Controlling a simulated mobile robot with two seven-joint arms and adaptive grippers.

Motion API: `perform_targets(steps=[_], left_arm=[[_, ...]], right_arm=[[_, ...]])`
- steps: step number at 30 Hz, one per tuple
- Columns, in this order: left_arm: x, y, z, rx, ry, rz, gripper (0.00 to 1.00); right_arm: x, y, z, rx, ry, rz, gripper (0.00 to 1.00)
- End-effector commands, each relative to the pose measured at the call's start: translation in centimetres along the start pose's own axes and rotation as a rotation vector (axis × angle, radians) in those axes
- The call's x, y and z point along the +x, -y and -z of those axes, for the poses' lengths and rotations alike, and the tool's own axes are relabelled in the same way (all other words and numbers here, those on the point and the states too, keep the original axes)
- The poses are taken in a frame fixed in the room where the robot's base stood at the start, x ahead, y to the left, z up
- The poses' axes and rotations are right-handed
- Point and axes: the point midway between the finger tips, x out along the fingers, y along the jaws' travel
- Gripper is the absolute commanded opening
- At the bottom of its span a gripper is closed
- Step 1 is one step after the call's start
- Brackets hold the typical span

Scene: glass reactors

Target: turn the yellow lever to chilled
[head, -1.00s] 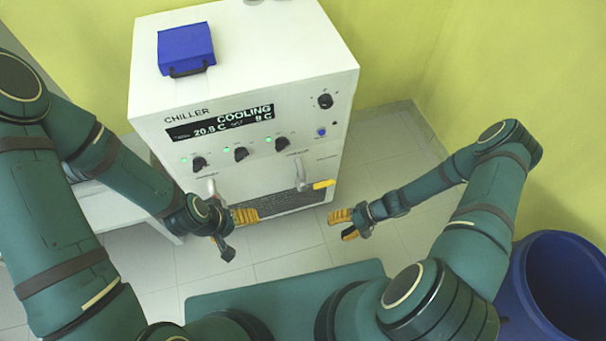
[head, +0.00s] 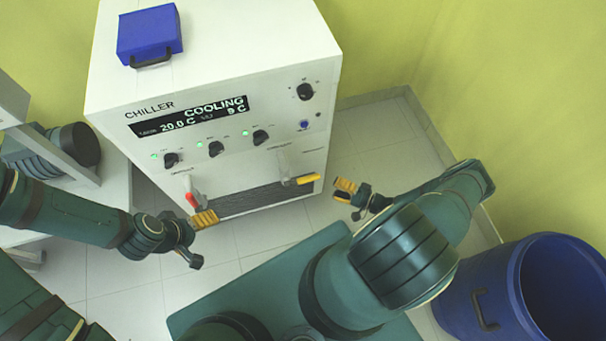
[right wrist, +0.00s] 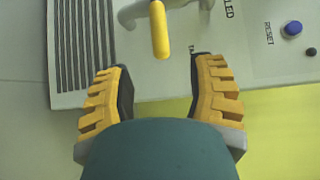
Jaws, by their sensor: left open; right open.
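The yellow lever (head: 306,180) sticks out from a pale valve on the lower right of the chiller's front. It also shows at the top centre of the right wrist view (right wrist: 159,32), pointing down the picture between the fingertip lines. My right gripper (head: 341,190) is open and empty, just right of the lever's free end in the head view. In the right wrist view its fingers (right wrist: 160,66) stand wide apart, with the lever's tip in the gap and touching neither. My left gripper (head: 203,240) is open and empty, below a red-handled lever (head: 191,199).
The white chiller (head: 220,85) has a display reading COOLING, several black knobs and a blue button (head: 304,125). A blue case (head: 149,36) lies on top. A blue bin (head: 490,300) stands at right. A shelf with dark equipment is at left.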

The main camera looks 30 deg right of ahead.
Motion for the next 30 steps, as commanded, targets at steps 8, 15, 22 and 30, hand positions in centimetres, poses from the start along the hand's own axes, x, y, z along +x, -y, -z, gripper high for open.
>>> perform_targets(steps=[8,15,22,30], left_arm=[[0.7,0.3,0.1,0.000,-0.004,0.000,0.87],[1.4,0.5,0.2,0.001,-0.007,0.000,0.87],[1.8,0.7,0.2,0.001,-0.010,0.001,0.87],[1.8,0.7,0.2,0.001,-0.010,0.001,0.87]], right_arm=[[5.3,-0.1,-0.2,0.002,0.007,0.000,0.56],[9.8,-0.1,-0.2,0.000,0.007,-0.001,0.56],[12.2,-0.1,-0.2,0.002,0.006,-0.001,0.56],[12.8,0.0,-0.2,0.002,0.004,-0.002,0.56]])
